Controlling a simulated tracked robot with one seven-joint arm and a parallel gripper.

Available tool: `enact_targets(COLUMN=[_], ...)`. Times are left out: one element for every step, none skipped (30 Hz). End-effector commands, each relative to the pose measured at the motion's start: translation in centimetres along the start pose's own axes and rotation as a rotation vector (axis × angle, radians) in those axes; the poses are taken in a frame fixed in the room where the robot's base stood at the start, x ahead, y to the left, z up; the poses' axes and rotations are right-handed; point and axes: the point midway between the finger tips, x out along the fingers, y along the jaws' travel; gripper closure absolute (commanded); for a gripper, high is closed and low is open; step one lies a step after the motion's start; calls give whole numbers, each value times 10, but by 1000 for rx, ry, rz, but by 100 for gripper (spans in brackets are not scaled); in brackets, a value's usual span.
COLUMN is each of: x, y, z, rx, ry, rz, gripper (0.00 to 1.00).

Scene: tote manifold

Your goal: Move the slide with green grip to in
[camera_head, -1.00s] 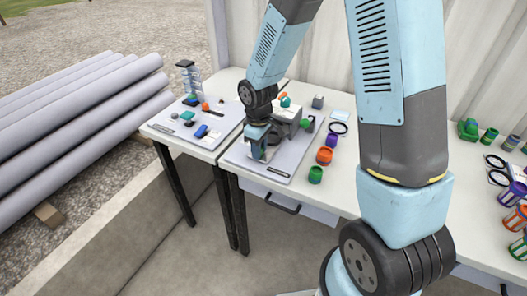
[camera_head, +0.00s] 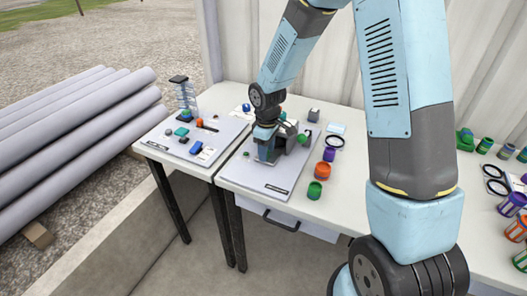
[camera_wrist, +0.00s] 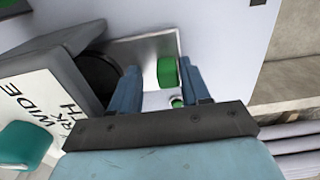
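The slide is a silver metal plate (camera_wrist: 150,48) in the wrist view, with a green block-shaped grip (camera_wrist: 167,72) on it. My gripper (camera_wrist: 160,68) is open, with one finger on each side of the green grip. The grip sits closer to the right finger, with a gap to the left one. I cannot tell how deep the fingers reach around it. In the head view my gripper (camera_head: 268,155) is low over the right grey board (camera_head: 245,175), in front of a grey block fixture. The slide is hidden there behind my gripper.
A dark round opening and a printed grey housing (camera_wrist: 45,90) lie left of the fingers. Orange (camera_head: 323,170) and green (camera_head: 314,190) cups stand right of the board. The left board (camera_head: 165,140) holds several small parts.

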Motion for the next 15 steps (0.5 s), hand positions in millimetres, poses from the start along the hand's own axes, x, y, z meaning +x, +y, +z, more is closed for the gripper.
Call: enact_targets(x=[0, 0, 0, 0, 0, 0, 0, 0, 0, -1, -3, -5, -8, -11, -16], y=[0, 0, 0, -1, -1, -1, -1, -1, -2, -2, -2, -1, -1, -1, -1], z=[0, 0, 0, 0, 0, 0, 0, 0, 0, 0, 0, 0, 0, -1, 0], rx=[0, 0, 0, -1, -1, -1, -1, -1, -1, -1, -1, -1, 0, 0, 1], ry=[1, 1, 0, 0, 0, -1, -1, -1, -1, -1, -1, 0, 0, 1, 0], rz=[1, 1, 0, 0, -1, -1, -1, -2, -2, -2, -2, -1, -1, -1, -1], gripper=[52, 51, 51, 51, 51, 51, 51, 51, 51, 51, 51, 51, 51, 51, 51])
